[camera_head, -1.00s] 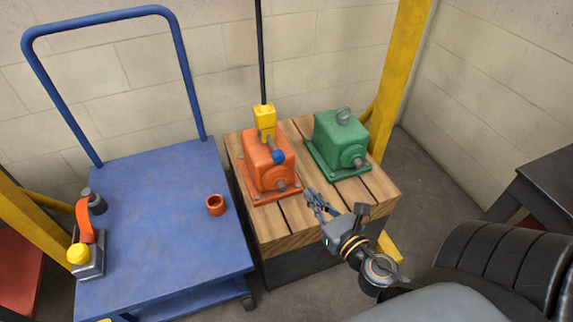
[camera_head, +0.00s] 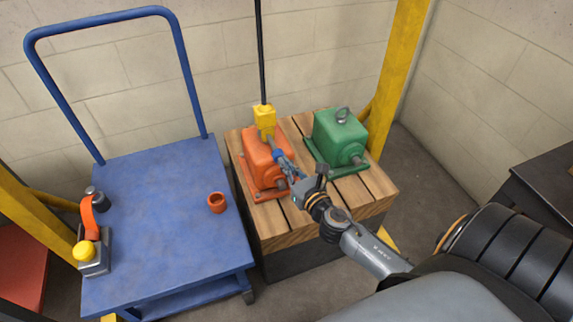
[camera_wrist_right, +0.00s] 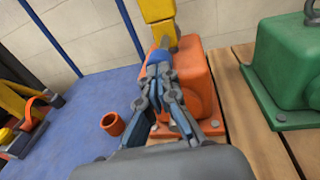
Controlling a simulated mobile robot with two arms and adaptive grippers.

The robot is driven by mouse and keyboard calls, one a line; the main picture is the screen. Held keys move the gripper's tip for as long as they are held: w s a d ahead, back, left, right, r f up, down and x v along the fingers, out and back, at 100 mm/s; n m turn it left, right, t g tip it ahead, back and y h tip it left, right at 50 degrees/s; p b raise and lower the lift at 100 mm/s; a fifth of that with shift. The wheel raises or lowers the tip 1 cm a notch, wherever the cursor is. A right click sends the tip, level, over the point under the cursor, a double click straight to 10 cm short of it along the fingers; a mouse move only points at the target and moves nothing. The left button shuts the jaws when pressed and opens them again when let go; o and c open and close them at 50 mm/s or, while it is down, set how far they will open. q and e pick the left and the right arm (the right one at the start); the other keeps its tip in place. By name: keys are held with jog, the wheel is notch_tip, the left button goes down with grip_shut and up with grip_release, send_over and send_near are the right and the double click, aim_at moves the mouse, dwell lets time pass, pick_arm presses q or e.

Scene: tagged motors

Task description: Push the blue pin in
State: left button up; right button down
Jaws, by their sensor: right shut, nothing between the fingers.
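The blue pin (camera_head: 277,154) sits at the yellow hook block (camera_head: 264,118) above the orange motor (camera_head: 257,168). The pin's blue end also shows in the right wrist view (camera_wrist_right: 158,57), just beyond my fingertips. My right gripper (camera_head: 286,164) is shut and empty, its tips at or very near the blue end; I cannot tell whether they touch. The gripper hides part of the orange motor and the pin's lower side. How deep the pin sits is not clear. My left gripper is not in view.
A green motor (camera_head: 338,135) stands right of the orange one on the wooden pallet (camera_head: 270,220). A blue cart (camera_head: 160,225) at left holds an orange ring (camera_head: 217,202) and a tool with a yellow knob (camera_head: 84,250). A yellow post (camera_head: 400,70) stands behind.

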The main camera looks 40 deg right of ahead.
aim_at(281, 151)
jog(key=shift+w, duration=0.1)
jog(key=w, duration=0.3)
jog(key=shift+w+d+p, duration=0.15)
jog(key=shift+d+p, duration=0.15)
jog(key=shift+d, duration=0.1)
jog(key=shift+w+d, duration=0.1)
jog(key=shift+w, duration=0.3)
jog(key=shift+r, duration=0.15)
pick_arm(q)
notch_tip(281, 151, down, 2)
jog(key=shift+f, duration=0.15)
pick_arm(e)
jog(key=shift+d, duration=0.1)
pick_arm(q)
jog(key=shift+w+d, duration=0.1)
